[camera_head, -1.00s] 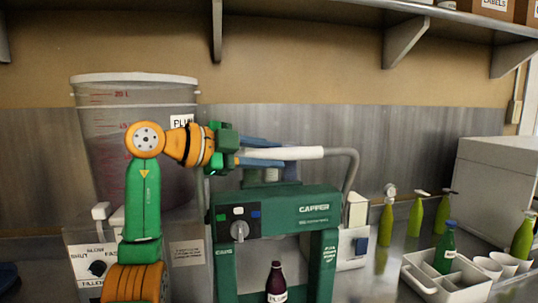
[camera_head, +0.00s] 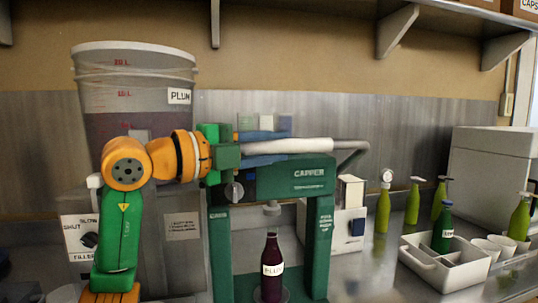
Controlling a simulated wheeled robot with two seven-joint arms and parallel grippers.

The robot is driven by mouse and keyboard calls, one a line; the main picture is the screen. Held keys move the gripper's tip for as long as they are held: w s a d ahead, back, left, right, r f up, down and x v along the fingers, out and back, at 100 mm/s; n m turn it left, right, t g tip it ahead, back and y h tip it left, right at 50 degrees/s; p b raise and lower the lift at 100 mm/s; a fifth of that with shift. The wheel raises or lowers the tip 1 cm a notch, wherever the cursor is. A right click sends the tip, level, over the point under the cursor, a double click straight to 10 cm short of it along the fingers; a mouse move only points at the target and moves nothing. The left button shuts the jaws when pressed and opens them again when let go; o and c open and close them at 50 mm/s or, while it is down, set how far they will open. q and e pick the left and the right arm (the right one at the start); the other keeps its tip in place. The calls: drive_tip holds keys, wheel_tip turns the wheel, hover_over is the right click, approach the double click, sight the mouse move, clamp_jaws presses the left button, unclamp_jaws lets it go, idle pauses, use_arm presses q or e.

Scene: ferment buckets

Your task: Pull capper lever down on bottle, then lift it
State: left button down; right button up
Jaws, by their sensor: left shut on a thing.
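The green capper (camera_head: 309,176) stands in the middle of the bench. Its lever (camera_head: 300,146), with a white grip and a grey bent bar, lies nearly level across the front of the capper's top. My left gripper (camera_head: 262,150) comes in from the left and is shut on the lever, near its left end. A dark plum bottle (camera_head: 272,283) with a white label stands upright between the capper's legs, below the head. A small gap shows between the bottle's top and the capper's press part (camera_head: 271,208). My right gripper is not in view.
A large bucket labelled PLUM (camera_head: 133,90) stands behind my left arm, above a filler box (camera_head: 80,237). To the right are green bottles (camera_head: 383,208), a white caddy (camera_head: 446,270) with a green bottle, white cups and a large grey box (camera_head: 492,178).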

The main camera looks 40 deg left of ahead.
use_arm(q)
wheel_tip(320, 180, down, 10)
drive_tip(key=s+d+m+t+h+b, duration=0.1)
drive_tip(key=d+m+t+h+b, duration=0.1)
drive_tip(key=m+b, duration=0.7)
drive_tip(key=b, duration=0.3)
drive_tip(key=shift+s+f+h, duration=0.25)
drive_tip(key=shift+s+h, duration=0.05)
drive_tip(key=shift+s, duration=0.05)
drive_tip(key=shift+d, duration=0.1)
drive_tip(key=c, duration=0.6)
unclamp_jaws()
drive_tip(key=b+v, duration=0.3)
drive_tip(key=v, duration=0.4)
drive_tip(key=shift+f, duration=0.1)
